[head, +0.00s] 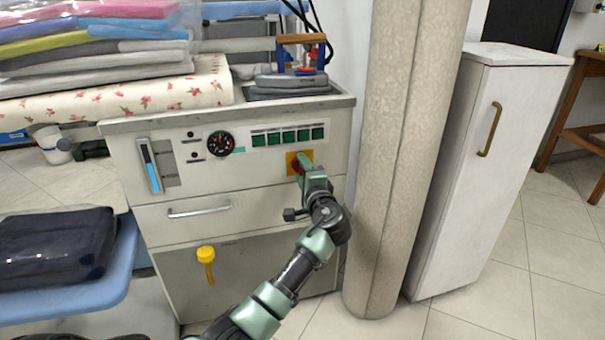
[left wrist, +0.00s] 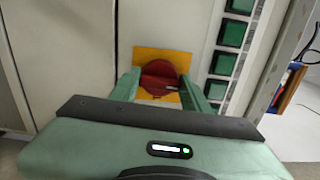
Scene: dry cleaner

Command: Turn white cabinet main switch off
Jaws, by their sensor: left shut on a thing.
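The main switch is a red rotary knob (left wrist: 159,76) on a yellow plate (left wrist: 150,53), set in the front panel of the white cabinet (head: 240,170). In the head view the yellow plate (head: 291,163) shows to the right of the gauge, with the red knob (head: 300,162) partly covered by my gripper. My left gripper (head: 303,167) reaches the panel from below right. In the left wrist view its two green fingers (left wrist: 163,86) stand on either side of the red knob, shut on it. My right gripper is not in view.
Green buttons (head: 288,136) and a round gauge (head: 220,143) sit beside the switch. A thick beige column (head: 405,150) stands close right of my arm.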

